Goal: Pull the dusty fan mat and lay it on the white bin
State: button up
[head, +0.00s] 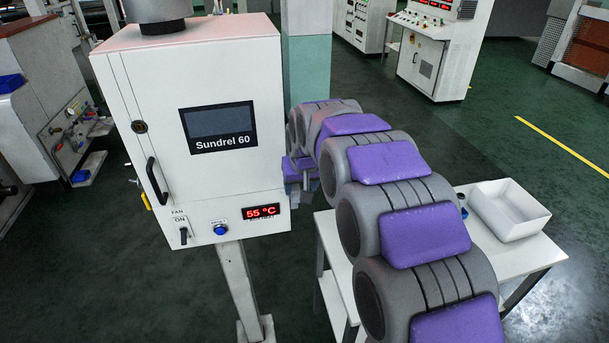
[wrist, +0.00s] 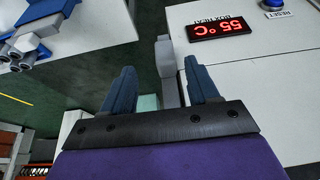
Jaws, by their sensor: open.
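No fan mat can be made out for certain in either view. The white cabinet (head: 210,130) marked "Sundrel 60" stands at the left, its front closed. The white bin (head: 508,226) is an open, empty-looking tray on the white table at the right. My gripper (wrist: 163,82) is open at the cabinet's side, near its lower edge. Its two blue fingers are apart in the wrist view. A narrow grey block (wrist: 166,68) shows between them beside the cabinet; I cannot tell if it touches a finger or belongs to the mat. My arm hides most of this spot in the head view.
The white table (head: 545,252) stands right of the cabinet, partly behind my arm. A small blue item (head: 462,204) is by the bin. The cabinet front has a black handle (head: 157,180), a fan switch (head: 183,236) and a 55 °C display (head: 261,212).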

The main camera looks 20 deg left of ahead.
aim_at(297, 194)
jog(key=x, duration=0.2)
jog(key=a+x, duration=0.1)
jog(key=x, duration=0.3)
jog(key=shift+a+f, duration=0.2)
jog(key=shift+a, duration=0.15)
jog(key=shift+w+d+f, duration=0.25)
jog(key=shift+d+f, duration=0.1)
jog(key=shift+f, duration=0.2)
jog(key=shift+d+f, duration=0.2)
jog(key=shift+d, duration=0.15)
jog(key=shift+a+f, duration=0.1)
jog(key=shift+a, duration=0.6)
jog(key=c, duration=0.3)
jog(key=shift+w+d, duration=0.1)
jog(key=shift+d, duration=0.2)
jog(key=c, duration=0.6)
jog(key=o, duration=0.4)
grip_shut()
